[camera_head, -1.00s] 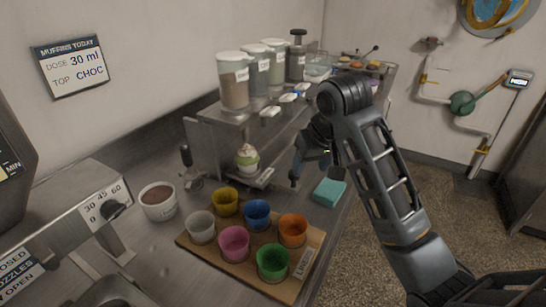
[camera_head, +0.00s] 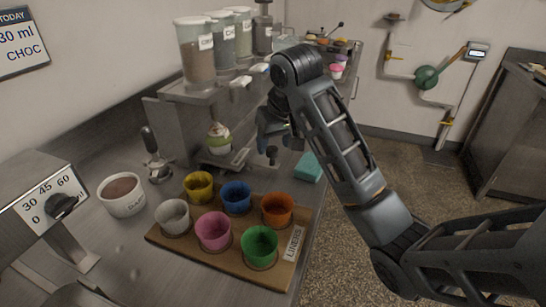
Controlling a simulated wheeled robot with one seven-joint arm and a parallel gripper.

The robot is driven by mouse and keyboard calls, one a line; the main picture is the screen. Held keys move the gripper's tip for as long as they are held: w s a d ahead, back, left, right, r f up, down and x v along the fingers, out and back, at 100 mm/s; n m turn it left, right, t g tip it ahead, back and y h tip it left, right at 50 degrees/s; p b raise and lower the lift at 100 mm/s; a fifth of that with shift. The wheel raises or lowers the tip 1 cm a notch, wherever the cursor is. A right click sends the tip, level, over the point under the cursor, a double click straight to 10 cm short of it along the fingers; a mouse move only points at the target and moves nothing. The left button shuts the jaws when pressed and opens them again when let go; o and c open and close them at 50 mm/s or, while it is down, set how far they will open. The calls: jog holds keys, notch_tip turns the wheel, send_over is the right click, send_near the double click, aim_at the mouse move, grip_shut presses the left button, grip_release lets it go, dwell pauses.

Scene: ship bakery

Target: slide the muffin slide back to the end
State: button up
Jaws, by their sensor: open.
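The muffin slide (camera_head: 226,163) is a low metal plate under the dispenser shelf. A dark upright knob (camera_head: 272,154) shows at the slide's right side. My gripper (camera_head: 268,150) is just above and beside this knob, fingers pointing down, open and empty. My wrist and arm hide part of the shelf and the area behind. Whether the fingers touch the knob cannot be told.
A wooden board (camera_head: 160,238) with several coloured cups lies in front. A turquoise sponge (camera_head: 309,167) lies to the right near the counter edge. A bowl of brown powder (camera_head: 122,194) and a dark-handled tool (camera_head: 154,160) are at left. Ingredient jars (camera_head: 197,55) stand on the shelf (camera_head: 180,93).

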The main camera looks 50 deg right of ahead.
jog(key=shift+b+x, duration=0.4)
jog(key=shift+x, duration=0.85)
jog(key=shift+c, duration=0.3)
grip_shut()
